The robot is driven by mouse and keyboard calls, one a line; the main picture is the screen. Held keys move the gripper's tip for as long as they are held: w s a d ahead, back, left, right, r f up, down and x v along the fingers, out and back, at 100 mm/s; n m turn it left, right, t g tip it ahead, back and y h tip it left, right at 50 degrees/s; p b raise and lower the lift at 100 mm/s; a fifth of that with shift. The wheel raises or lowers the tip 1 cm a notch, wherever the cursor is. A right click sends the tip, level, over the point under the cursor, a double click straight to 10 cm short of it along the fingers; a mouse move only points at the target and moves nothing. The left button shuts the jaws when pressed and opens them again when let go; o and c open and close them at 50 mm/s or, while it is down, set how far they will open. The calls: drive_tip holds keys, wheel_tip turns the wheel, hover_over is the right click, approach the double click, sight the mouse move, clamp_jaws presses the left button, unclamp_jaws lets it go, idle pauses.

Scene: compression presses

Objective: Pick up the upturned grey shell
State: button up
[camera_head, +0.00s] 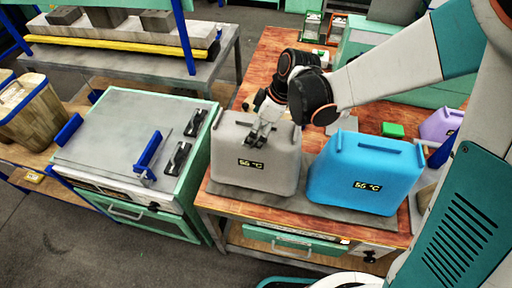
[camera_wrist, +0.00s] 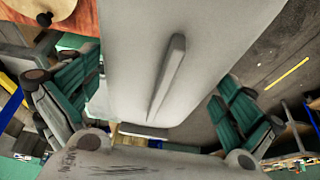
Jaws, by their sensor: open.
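The grey shell (camera_head: 240,178) is a boxy block with a small dark "56 °C" display on its front. It stands on a grey mat on the red-brown wooden table. My gripper (camera_head: 262,136) is at its top edge in the head view, hiding part of the top. In the wrist view the shell's pale grey face (camera_wrist: 140,40) with a raised bar fills the middle. The open fingers (camera_wrist: 158,100) have green pads and show on either side of the shell, with visible gaps. I cannot tell whether they touch it.
A blue shell (camera_head: 362,165) stands close to the right of the grey one. A press with a flat grey plate (camera_head: 120,140) and blue handles is at left. A green block (camera_head: 392,130) and a purple item (camera_head: 440,126) lie behind the blue shell.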

idle(0.4)
drive_tip(key=c, duration=1.2)
